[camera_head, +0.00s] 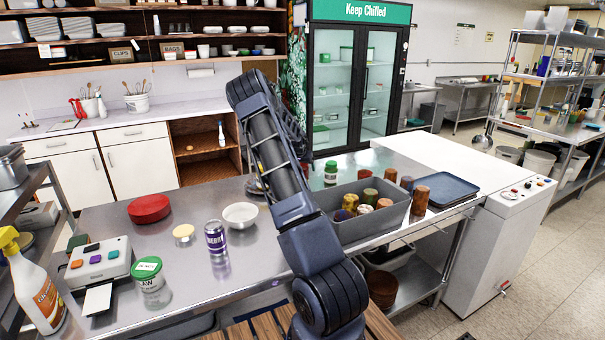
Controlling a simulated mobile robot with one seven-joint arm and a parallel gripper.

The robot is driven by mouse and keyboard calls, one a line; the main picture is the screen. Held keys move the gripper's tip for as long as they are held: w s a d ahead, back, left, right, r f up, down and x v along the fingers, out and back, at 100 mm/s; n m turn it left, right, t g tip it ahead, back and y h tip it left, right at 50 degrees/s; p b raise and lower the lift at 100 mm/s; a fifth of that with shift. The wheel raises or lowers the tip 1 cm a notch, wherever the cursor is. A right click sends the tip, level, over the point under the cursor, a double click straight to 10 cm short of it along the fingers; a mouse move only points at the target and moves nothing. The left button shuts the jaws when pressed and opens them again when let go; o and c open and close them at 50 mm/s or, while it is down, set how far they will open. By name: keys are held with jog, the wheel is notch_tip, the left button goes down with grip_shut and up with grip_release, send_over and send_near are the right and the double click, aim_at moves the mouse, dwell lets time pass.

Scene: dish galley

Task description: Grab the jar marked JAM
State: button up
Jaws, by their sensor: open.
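A clear jar with a green lid (151,284) stands upright on the steel counter at the front left. There is small lettering on its lid and on its side, too small to read surely as JAM. A second green-lidded jar (330,173) stands farther back, just right of my arm; its marking is not readable. My arm rises through the middle of the picture and folds back behind itself. My gripper's fingers are hidden behind the arm links, so I see nothing held. The front-left jar stands clear, well left of my arm.
A red round tin (149,208), white bowl (240,215) and grey bin of jars (352,229) stand farther off.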

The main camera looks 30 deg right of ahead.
jog(key=c, duration=1.4)
